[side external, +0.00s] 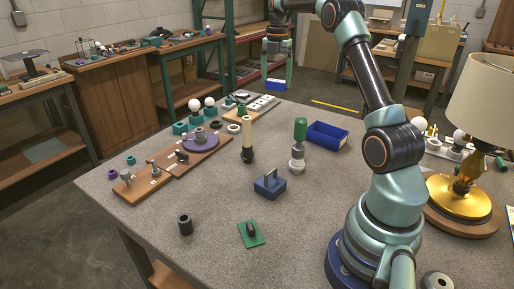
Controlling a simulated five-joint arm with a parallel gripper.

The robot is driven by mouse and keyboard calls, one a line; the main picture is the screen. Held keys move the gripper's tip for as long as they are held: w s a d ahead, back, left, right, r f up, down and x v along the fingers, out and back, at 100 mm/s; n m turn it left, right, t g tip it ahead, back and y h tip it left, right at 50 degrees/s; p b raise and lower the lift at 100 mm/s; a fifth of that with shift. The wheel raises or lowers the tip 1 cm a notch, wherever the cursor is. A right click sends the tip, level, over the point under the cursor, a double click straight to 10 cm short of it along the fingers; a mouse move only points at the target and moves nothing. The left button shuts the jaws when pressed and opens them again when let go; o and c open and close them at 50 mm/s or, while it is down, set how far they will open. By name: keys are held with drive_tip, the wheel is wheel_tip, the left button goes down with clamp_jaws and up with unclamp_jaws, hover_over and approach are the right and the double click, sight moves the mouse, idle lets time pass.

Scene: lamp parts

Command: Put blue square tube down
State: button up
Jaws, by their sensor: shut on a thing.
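My gripper (277,72) hangs fingers-down near the top centre of the side view, by the far edge of the table. It is shut on a small blue piece (276,85), which I take to be the blue square tube. The tube sits between the fingertips with a pale edge showing. It appears held in the air; its height above the table is hard to judge from this angle.
An open blue tray (327,134) stands near the far edge. A green-topped post (299,145), a cream-topped post (247,138) and a blue block with a grey upright (270,183) stand mid-table. Wooden boards with parts (180,157) lie left; a lamp (462,190) stands right.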

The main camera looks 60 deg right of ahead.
drive_tip(key=s+a+m, duration=0.3)
drive_tip(key=s+a, duration=0.1)
drive_tip(key=s, duration=0.9)
drive_tip(key=s+a+m, duration=0.3)
drive_tip(key=s+a, duration=0.1)
drive_tip(key=s, duration=0.9)
wheel_tip(320, 180, down, 21)
drive_tip(key=shift+w+a+r, duration=0.15)
drive_tip(key=o, duration=1.1)
drive_tip(key=shift+c, duration=0.2)
drive_tip(key=shift+o, duration=0.2)
wheel_tip(320, 180, up, 12)
